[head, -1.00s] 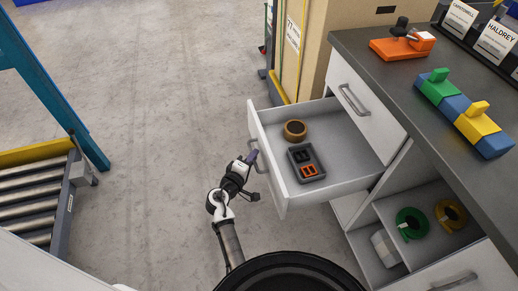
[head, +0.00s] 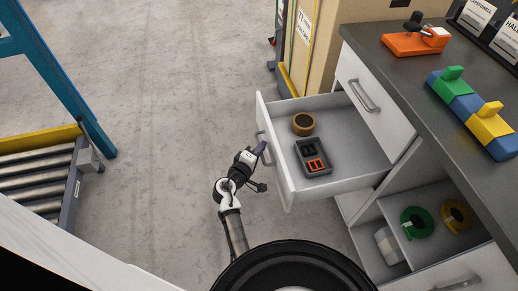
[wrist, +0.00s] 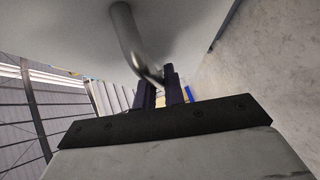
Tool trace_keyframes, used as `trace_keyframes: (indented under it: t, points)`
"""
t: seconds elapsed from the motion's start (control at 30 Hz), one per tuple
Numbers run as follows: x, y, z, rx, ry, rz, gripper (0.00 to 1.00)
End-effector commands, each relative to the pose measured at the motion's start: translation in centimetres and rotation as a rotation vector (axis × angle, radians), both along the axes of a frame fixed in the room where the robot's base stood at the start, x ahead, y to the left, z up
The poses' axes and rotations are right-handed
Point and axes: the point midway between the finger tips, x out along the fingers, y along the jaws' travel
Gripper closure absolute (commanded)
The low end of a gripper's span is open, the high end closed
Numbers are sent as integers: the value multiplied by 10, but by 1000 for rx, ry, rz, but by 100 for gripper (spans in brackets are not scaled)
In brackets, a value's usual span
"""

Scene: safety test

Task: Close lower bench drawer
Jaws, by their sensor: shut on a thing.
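The lower bench drawer (head: 281,160) is pulled well out from the bench, with its white front facing left in the head view. A tape roll (head: 303,124) and a dark grey tray (head: 326,170) with black and orange pieces lie inside it. My gripper (head: 261,149) is at the outer side of the drawer front, at its handle. In the wrist view, the dark fingers of my gripper (wrist: 161,88) are shut around the lower end of the curved metal handle (wrist: 126,36). The contact itself is partly hidden by the fingers.
The upper drawer (head: 374,105) is shut under the dark worktop (head: 395,84). An open shelf below holds a green roll (head: 417,224) and a yellow roll (head: 457,217). A roller conveyor (head: 38,178) stands at left. Bare floor (head: 165,130) lies between.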

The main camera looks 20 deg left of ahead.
Motion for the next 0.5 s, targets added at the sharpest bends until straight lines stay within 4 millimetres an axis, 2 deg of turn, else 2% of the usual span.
trace_keyframes:
  t: [0.23,0.5]
  points:
    - [19,-28,0,1,-1,-3,100]
    - [58,-87,1,0,-1,-5,100]
